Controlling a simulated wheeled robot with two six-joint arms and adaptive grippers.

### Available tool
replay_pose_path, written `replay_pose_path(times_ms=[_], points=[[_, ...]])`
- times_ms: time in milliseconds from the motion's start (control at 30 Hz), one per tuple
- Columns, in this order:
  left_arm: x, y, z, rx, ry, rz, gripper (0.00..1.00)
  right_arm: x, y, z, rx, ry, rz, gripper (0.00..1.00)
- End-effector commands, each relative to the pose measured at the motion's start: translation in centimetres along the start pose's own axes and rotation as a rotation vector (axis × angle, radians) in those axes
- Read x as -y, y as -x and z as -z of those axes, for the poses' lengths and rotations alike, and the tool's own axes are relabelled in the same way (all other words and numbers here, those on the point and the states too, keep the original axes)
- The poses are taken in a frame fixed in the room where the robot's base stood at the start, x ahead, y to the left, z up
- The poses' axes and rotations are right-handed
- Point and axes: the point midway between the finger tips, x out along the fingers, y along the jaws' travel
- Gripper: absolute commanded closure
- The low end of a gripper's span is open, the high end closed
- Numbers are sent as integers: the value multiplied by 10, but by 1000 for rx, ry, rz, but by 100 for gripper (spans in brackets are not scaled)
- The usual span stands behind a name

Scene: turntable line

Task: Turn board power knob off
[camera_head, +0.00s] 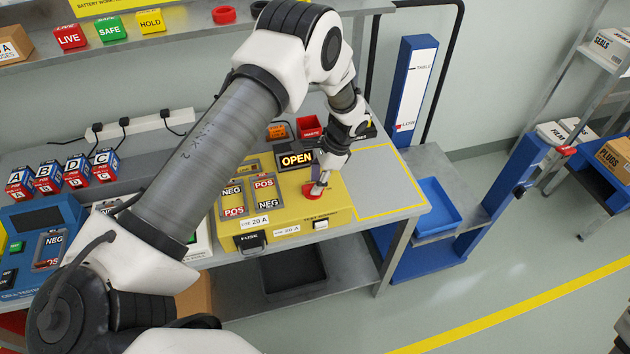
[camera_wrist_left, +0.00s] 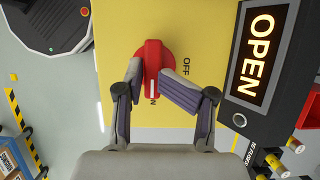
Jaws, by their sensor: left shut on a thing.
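The yellow test board (camera_head: 343,214) stands on the grey bench, and its red power knob (camera_head: 312,194) sits at the board's right side. My left gripper (camera_head: 319,186) reaches down onto the knob and is shut on it. In the left wrist view the two fingers (camera_wrist_left: 150,88) press on either side of the red knob (camera_wrist_left: 153,60). The knob's white pointer line lies at the ON mark, whose O is hidden. The OFF mark (camera_wrist_left: 183,68) is beside the knob. My right gripper is not in view.
A lit OPEN display (camera_head: 297,160) stands behind the knob. Battery modules (camera_head: 264,189) sit in the board to its left. A red bin (camera_head: 310,127) is farther back.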

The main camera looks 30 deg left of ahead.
Motion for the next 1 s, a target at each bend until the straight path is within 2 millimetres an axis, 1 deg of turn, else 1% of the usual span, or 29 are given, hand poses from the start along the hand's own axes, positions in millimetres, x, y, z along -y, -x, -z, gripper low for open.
replay_pose_path(times_ms=[33, 233, 267, 567, 1000], points=[[-7, -7, -2, 16, -2, -18, 97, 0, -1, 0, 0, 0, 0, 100], [-8, -7, -3, 17, -2, -19, 95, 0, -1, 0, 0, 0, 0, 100], [-8, -7, -3, 18, -2, -19, 57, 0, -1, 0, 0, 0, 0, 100], [-7, -6, -3, 17, -2, -18, 57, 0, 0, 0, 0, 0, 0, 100], [-5, 32, -2, 10, -2, -11, 57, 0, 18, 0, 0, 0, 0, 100]])
